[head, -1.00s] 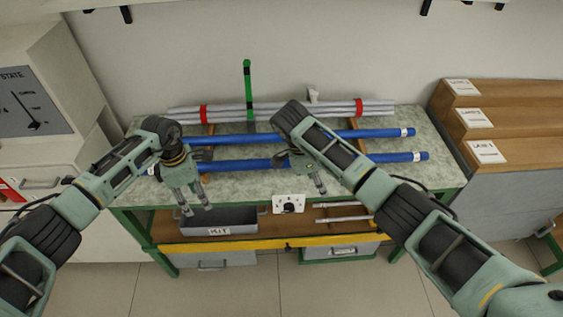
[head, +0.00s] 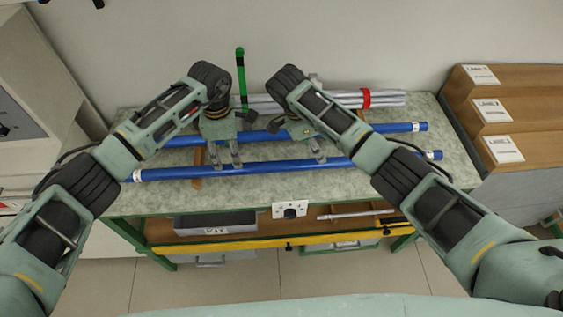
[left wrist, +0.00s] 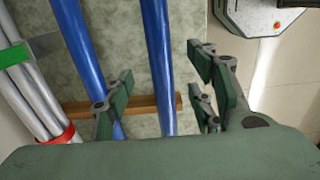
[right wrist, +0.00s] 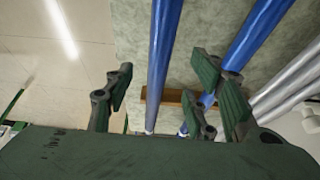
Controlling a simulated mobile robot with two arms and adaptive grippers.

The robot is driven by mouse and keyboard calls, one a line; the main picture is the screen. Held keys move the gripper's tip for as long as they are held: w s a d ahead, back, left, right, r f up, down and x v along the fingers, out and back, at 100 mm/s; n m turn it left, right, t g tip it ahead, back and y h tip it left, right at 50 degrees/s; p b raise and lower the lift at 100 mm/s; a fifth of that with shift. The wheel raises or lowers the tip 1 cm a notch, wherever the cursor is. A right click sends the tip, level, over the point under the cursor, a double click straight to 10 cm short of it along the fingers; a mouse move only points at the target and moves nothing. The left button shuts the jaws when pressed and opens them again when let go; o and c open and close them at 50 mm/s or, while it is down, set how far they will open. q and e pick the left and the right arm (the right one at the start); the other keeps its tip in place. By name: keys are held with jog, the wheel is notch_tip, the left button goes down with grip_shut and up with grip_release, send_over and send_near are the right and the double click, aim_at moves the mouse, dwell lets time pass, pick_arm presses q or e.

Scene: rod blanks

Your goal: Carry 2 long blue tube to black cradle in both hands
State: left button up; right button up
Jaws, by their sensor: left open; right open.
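Two long blue tubes lie side by side across the bench, a back tube (head: 375,129) and a front tube (head: 270,167), with white bands near their ends. My left gripper (head: 226,160) is open, pointing down at the front tube left of its middle. In the left wrist view that tube (left wrist: 158,60) runs between the open fingers (left wrist: 165,90). My right gripper (head: 312,152) is open over the same tube, right of its middle. In the right wrist view the tube (right wrist: 163,50) runs between its fingers (right wrist: 165,85). I cannot make out a black cradle.
A grey tray (head: 245,220) sits on the lower shelf. Wooden stepped blocks (head: 510,105) stand at the right.

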aim_at(231, 166)
pick_arm(q)
jog(key=shift+s, duration=0.15)
pick_arm(e)
jog(key=shift+s, duration=0.15)
pick_arm(q)
jog(key=shift+f, duration=0.2)
pick_arm(e)
jog(key=shift+d+f, duration=0.1)
jog(key=shift+f, duration=0.1)
pick_arm(q)
notch_tip(231, 166, down, 8)
jog(key=shift+r, duration=0.25)
pick_arm(e)
jog(key=x, duration=0.7)
jog(key=shift+f, duration=0.25)
pick_arm(q)
jog(key=shift+w, duration=0.2)
grip_shut()
pick_arm(e)
grip_shut()
pick_arm(q)
jog(key=shift+r, duration=0.1)
